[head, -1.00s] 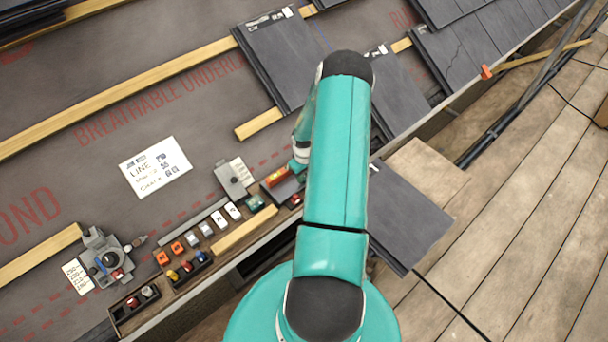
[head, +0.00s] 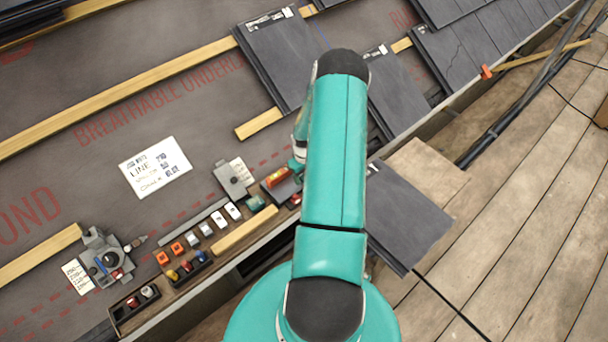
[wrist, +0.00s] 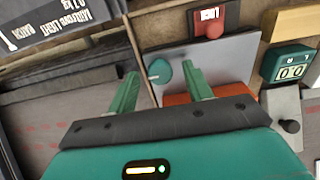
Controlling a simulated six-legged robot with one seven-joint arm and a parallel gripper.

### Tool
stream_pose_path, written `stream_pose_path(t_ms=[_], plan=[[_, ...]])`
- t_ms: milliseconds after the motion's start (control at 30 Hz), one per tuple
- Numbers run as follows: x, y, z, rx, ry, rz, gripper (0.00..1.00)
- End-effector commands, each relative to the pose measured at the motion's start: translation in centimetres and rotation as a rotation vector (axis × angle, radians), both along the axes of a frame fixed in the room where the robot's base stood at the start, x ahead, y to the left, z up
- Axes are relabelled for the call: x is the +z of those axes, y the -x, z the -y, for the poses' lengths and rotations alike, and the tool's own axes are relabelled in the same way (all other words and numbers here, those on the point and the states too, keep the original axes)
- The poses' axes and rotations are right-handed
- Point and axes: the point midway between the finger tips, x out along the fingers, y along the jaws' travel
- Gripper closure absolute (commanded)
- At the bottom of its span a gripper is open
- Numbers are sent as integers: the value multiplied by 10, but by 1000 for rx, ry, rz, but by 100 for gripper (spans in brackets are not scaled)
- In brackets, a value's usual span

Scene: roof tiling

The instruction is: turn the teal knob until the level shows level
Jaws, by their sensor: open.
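The teal knob (wrist: 160,70) sits at the edge of a grey plate (wrist: 222,62) in the wrist view. My gripper (wrist: 160,69) is open, with one green finger on each side of the knob in the picture. I cannot tell whether the fingers reach down around it or touch it. The orange level (wrist: 183,99) is partly hidden behind my right finger and the gripper body. In the head view the level (head: 277,177) shows orange with a small yellowish vial, on its grey base. The bubble is too small to read. My arm hides much of the area beside it.
A red block with a white display (wrist: 213,22) and a teal counter box (wrist: 287,64) stand close to the plate. In the head view, a wooden strip (head: 245,230), several small switches and a grey slate (head: 407,218) lie nearby. Dark underlay (head: 120,90) is open at the left.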

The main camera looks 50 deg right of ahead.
Motion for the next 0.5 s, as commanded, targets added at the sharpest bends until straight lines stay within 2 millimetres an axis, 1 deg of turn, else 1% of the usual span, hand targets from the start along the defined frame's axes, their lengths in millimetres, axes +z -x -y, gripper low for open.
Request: stream_pose_path(t_ms=[167,500], plan=[[22,-1,1,-2,4,3,50],[97,0,2,-1,5,2,50]])
